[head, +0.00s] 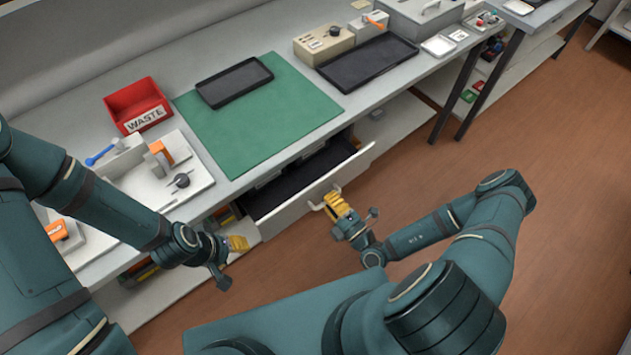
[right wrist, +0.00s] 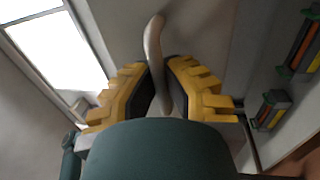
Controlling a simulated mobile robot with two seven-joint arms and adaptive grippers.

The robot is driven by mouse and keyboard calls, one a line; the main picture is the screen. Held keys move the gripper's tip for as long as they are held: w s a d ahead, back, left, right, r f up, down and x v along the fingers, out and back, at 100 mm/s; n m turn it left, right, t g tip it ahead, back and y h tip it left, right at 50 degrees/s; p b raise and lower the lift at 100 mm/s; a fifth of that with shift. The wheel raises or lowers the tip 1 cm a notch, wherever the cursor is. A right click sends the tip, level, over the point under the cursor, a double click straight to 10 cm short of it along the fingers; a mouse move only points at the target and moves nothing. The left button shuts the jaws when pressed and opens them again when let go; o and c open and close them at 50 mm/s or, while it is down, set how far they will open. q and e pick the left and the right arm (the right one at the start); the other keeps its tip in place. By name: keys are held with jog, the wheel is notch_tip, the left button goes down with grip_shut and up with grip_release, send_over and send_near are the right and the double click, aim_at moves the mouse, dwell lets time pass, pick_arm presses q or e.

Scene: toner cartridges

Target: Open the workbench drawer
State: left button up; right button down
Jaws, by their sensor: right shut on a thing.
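The workbench drawer (head: 309,191) is pulled part way out from under the bench, below the green mat. Its dark inside shows, with pale items at the back. My right gripper (head: 336,203) is at the drawer's front and shut on the drawer handle (head: 318,206). In the right wrist view the pale, curved handle (right wrist: 155,60) passes between the yellow fingers (right wrist: 162,88). My left gripper (head: 238,243) hangs in front of the bench, left of the drawer and apart from it. Its finger opening is too small to judge.
The workbench carries a green mat (head: 260,140), a black tray (head: 235,82), a red waste bin (head: 138,105) and a larger black tray (head: 367,62). Shelves with coloured items lie under the bench. The brown floor (head: 440,165) to the right is clear.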

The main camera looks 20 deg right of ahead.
jog(key=r+v, duration=0.2)
jog(key=v, duration=1.2)
jog(key=shift+s+d+r, duration=0.2)
jog(key=shift+s, duration=0.2)
jog(key=c, duration=1)
grip_release()
jog(key=shift+s, duration=0.1)
jog(key=v, duration=1.2)
